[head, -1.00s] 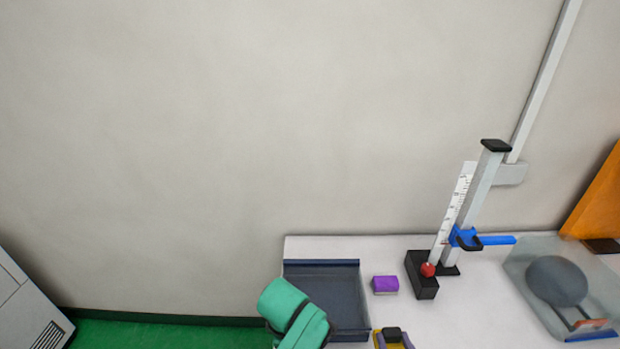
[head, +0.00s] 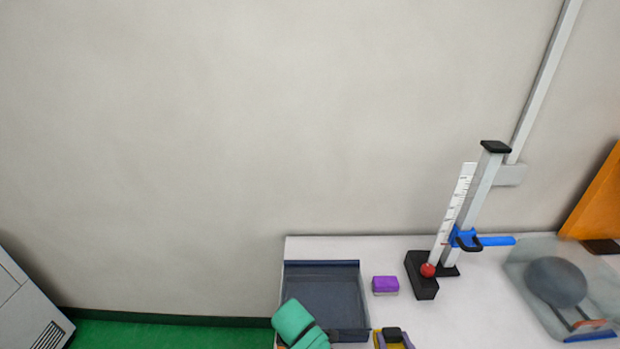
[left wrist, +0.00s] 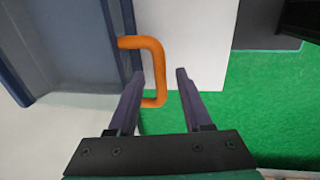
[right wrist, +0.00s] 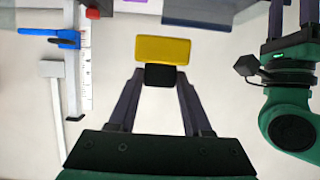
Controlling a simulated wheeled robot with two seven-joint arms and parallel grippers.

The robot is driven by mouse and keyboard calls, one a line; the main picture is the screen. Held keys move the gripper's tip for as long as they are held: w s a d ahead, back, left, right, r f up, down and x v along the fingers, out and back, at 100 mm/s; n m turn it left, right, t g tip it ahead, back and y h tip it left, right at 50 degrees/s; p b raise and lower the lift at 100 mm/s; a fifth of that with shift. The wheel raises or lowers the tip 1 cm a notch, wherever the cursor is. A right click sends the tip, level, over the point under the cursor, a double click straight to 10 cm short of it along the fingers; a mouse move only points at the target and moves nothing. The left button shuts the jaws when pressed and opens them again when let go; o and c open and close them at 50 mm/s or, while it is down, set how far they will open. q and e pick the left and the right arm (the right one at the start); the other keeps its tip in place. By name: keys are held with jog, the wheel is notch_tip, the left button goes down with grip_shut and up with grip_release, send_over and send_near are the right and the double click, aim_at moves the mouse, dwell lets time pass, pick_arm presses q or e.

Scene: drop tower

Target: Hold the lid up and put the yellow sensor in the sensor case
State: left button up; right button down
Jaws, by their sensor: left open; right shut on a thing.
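The yellow sensor (right wrist: 163,49) has a black block (right wrist: 160,75) on its near side. My right gripper (right wrist: 159,76) is shut on that block and holds the sensor. The sensor also shows at the bottom edge of the head view (head: 397,346). The dark grey-blue sensor case (head: 325,290) stands at the table's left end. I cannot tell its lid from its body. An orange handle (left wrist: 157,70) shows beside it in the left wrist view. My left gripper (left wrist: 160,74) is open, with the handle's bar at or between its fingertips. Contact is unclear.
A purple block (head: 385,285) lies right of the case. A clear bin (head: 530,290) with a grey ball stands at the right. Green floor (left wrist: 205,130) shows beyond the table.

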pick_arm(q)
grip_shut()
jog(key=shift+w+r, duration=0.15)
jog(key=shift+r, duration=2.15)
pick_arm(e)
jog(key=shift+s, duration=0.15)
pick_arm(q)
jog(key=shift+w, duration=0.1)
jog(key=shift+w+r, duration=0.1)
jog(key=shift+r, duration=0.25)
pick_arm(e)
jog(key=shift+s+r, duration=0.15)
pick_arm(q)
jog(key=r, duration=0.4)
jog(key=shift+w+g, duration=0.4)
